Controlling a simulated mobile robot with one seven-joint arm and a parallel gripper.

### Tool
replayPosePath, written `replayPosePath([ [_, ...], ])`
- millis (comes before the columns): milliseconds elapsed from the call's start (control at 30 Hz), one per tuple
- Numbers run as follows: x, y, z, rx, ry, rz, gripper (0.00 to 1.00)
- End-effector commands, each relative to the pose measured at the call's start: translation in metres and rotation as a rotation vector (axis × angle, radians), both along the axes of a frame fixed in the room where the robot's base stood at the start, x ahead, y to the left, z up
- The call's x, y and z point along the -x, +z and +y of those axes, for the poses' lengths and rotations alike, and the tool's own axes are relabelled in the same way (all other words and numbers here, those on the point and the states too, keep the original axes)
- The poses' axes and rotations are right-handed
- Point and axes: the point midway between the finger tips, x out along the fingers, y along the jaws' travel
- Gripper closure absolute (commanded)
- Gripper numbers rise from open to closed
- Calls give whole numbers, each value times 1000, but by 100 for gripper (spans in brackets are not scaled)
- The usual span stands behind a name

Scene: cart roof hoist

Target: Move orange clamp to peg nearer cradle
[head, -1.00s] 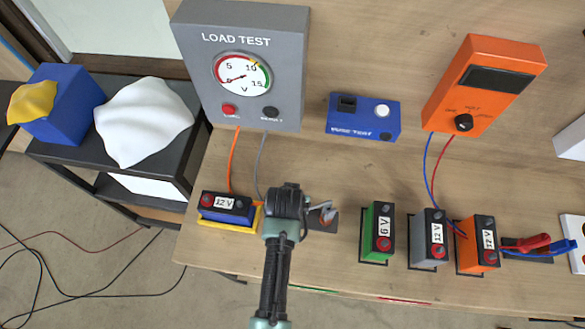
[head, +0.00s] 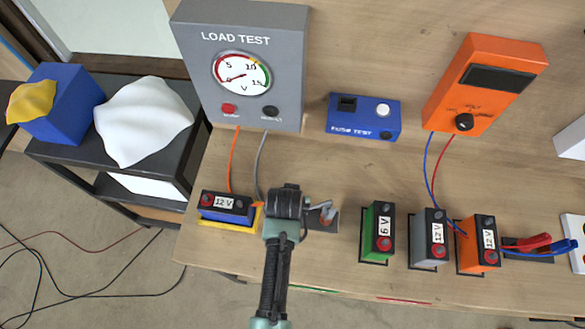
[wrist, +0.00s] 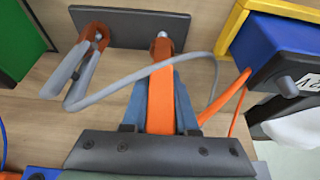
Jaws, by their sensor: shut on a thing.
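The orange clamp (wrist: 161,95) is in the wrist view, between the fingers of my gripper (wrist: 160,108), which is shut on it. Its far end meets the right-hand peg (wrist: 162,36) of a dark plate (wrist: 130,25), on the side nearer the cradle. I cannot tell whether it is seated on the peg. The grey clamp (wrist: 82,72) is at the plate's other peg. The yellow cradle (wrist: 236,20) holds a blue 12 V battery (wrist: 275,48). In the head view, my gripper (head: 288,203) hides the orange clamp's body and part of the plate (head: 325,222).
The load tester (head: 245,110) stands behind, with orange and grey cables running down to the clamps. Green (head: 377,230), grey (head: 431,238) and orange (head: 476,245) batteries stand to the right. The grey cable loops close beside my fingers.

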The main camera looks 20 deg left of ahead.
Motion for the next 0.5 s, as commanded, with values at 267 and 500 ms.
replayPosePath([
  [267,0,-8,0,0,0,-1,100],
  [500,0,-14,0,0,0,0,100],
])
